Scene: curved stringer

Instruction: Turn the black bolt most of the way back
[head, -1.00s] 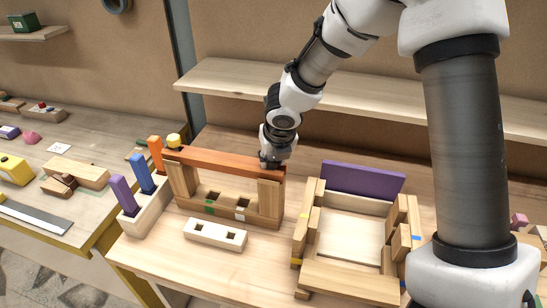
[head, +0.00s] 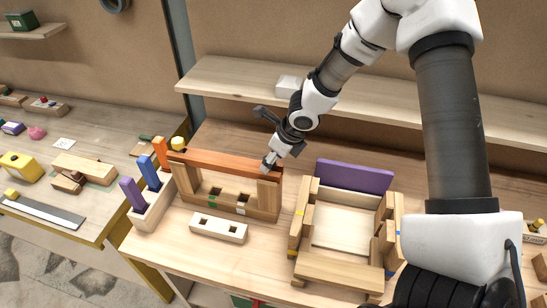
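I cannot make out the black bolt; it may be hidden at my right gripper or too small to see. A wooden frame stands on the bench, with a reddish-brown curved beam (head: 222,161) across its two posts. My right gripper (head: 267,167) reaches down from the upper right, with its tips at the right end of this beam. It looks tilted, and its fingers are too small to tell whether they are open or shut. My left gripper is not in view.
A block with two dark holes (head: 218,229) lies in front of the frame. A holder with purple, blue and orange pieces (head: 151,214) stands left. A wooden assembly with a purple panel (head: 354,176) stands right. A long shelf (head: 240,76) runs behind.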

